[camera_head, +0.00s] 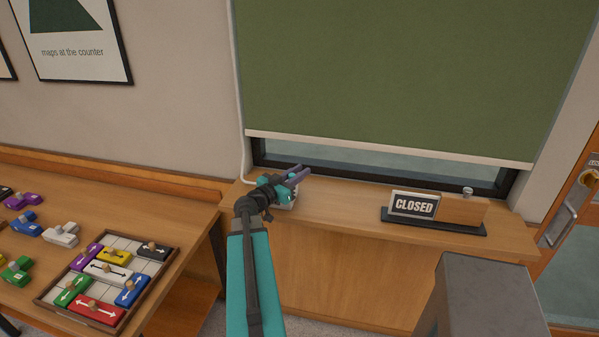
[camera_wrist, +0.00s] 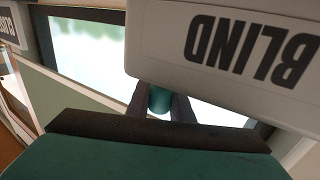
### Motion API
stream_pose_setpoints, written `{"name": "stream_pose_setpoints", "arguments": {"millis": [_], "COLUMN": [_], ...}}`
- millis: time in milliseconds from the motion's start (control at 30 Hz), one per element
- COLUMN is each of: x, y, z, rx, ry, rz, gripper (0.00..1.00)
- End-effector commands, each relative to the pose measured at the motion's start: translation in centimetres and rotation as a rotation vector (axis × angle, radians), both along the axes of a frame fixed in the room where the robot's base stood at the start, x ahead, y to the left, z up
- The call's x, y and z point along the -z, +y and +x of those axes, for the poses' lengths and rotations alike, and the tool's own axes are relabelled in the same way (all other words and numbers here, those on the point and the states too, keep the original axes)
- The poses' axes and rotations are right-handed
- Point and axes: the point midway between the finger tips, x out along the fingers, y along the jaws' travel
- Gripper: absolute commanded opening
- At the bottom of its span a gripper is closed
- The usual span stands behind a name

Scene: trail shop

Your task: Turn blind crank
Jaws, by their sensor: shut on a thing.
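The green blind (camera_head: 400,75) hangs over the window, its pale bottom bar (camera_head: 390,150) a little above the sill, with a strip of glass showing below. My gripper (camera_head: 297,178) is at the left end of the sill, by the crank box, which is mostly hidden behind it in the head view. In the wrist view the crank box (camera_wrist: 225,45) is pale and labelled BLIND, upside down. My gripper's dark fingers (camera_wrist: 160,103) are shut on a teal crank knob (camera_wrist: 159,99), partly hidden below the box.
A CLOSED sign (camera_head: 414,205) stands on a dark base on the sill, right of my gripper. A tray of coloured sliding blocks (camera_head: 47,300) and several loose pieces lie on the left table (camera_head: 150,205). A grey block-like top (camera_head: 490,285) is at the lower right, before the door.

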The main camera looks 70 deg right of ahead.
Motion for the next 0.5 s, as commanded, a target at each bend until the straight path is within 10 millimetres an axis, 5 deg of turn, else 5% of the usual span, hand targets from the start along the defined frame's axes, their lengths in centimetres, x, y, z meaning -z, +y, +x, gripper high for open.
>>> {"name": "stream_pose_setpoints", "arguments": {"millis": [500], "x": [-0.02], "y": [-0.99], "z": [0.63], "rx": [-0.157], "ry": [0.001], "rz": [-0.001], "gripper": [0.0]}}
